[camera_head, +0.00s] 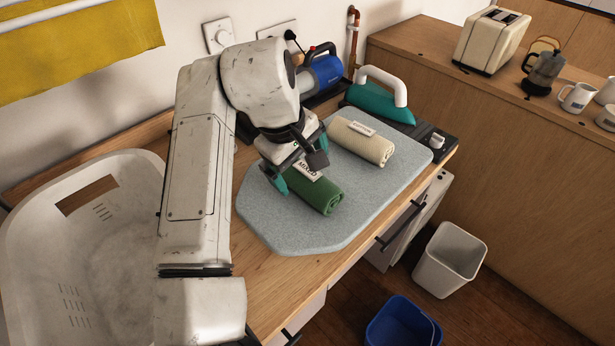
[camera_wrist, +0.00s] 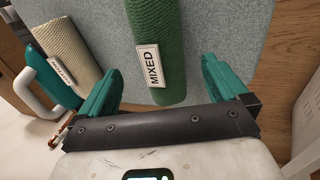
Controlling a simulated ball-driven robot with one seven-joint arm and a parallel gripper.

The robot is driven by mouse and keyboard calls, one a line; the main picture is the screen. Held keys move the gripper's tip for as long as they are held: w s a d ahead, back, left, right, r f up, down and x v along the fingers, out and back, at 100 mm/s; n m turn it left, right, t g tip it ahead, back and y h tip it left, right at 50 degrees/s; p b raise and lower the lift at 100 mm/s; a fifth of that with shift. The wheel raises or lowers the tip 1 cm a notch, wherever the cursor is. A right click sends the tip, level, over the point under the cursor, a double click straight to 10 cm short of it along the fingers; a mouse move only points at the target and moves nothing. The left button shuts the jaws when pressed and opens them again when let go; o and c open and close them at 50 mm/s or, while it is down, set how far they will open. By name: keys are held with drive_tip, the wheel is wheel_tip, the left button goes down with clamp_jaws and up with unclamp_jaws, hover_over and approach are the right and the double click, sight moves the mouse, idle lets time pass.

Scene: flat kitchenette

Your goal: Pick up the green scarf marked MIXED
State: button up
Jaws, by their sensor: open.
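The green scarf (camera_head: 318,193) is rolled up and lies on the grey pad (camera_head: 290,239), with a white label. In the wrist view the green scarf (camera_wrist: 165,25) shows its label reading MIXED, between and just beyond the fingers. My gripper (camera_head: 295,172) is open, with teal fingers, over the labelled part of the scarf. In the wrist view my gripper (camera_wrist: 155,78) has one finger on each side of the scarf, apart from it. Part of the scarf is hidden by the gripper in the head view.
A rolled beige scarf (camera_head: 360,143) with a label lies behind on the pad. A teal iron with a white handle (camera_head: 380,98) and a blue appliance (camera_head: 325,72) stand behind it. A white basket (camera_head: 30,240) is at left. Bins stand on the floor at right.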

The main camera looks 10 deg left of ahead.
sight(304, 172)
drive_tip(key=x, duration=0.4)
drive_tip(key=shift+w+f+p, duration=0.15)
drive_tip(key=shift+f+p, duration=0.25)
drive_tip(key=shift+c, duration=0.4)
drive_tip(key=c, duration=1)
